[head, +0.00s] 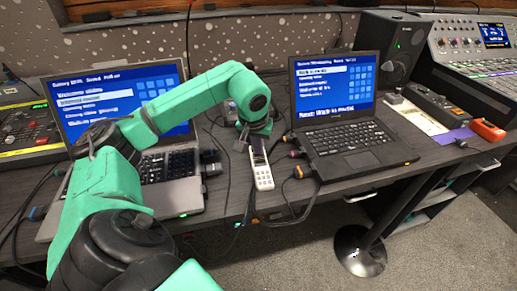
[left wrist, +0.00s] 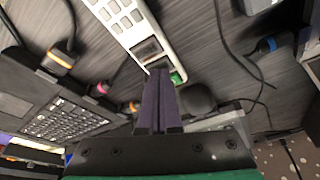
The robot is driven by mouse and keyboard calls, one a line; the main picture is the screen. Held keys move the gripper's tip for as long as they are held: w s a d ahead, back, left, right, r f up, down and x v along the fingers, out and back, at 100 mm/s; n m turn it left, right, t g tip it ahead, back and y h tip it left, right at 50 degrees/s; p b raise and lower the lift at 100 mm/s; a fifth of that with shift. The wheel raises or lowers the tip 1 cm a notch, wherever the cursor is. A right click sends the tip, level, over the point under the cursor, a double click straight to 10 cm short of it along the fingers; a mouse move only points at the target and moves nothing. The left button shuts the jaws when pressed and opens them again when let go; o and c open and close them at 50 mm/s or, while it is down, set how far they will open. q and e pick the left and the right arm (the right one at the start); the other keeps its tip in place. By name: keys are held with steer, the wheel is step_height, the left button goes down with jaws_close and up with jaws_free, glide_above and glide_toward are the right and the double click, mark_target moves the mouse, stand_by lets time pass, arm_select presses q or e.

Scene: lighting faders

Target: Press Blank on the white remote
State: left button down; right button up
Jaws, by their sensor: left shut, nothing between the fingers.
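The white remote (head: 263,177) lies on the dark desk between the two laptops, near the front edge. In the left wrist view the remote (left wrist: 126,22) shows its light keys, a dark window and a green patch at one end. The key labels are too small to read. My left gripper (head: 256,147) reaches down over the far end of the remote. In the left wrist view its purple fingers (left wrist: 158,70) are together with nothing between them. Their tips overlap the remote's end beside the dark window and green patch; I cannot tell whether they touch. My right gripper is out of view.
A silver laptop (head: 184,199) stands left of the remote, and a black laptop (head: 365,160) stands right. Cables and plugs (head: 301,171) lie close beside the remote. A speaker (head: 393,45) and a mixing console (head: 480,68) stand at the right. Bare desk (head: 225,185) shows left of the remote.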

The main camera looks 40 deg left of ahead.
arm_select(q)
step_height(320, 180, up, 7)
steer(key=p, duration=0.6)
steer(key=shift+p, duration=0.4)
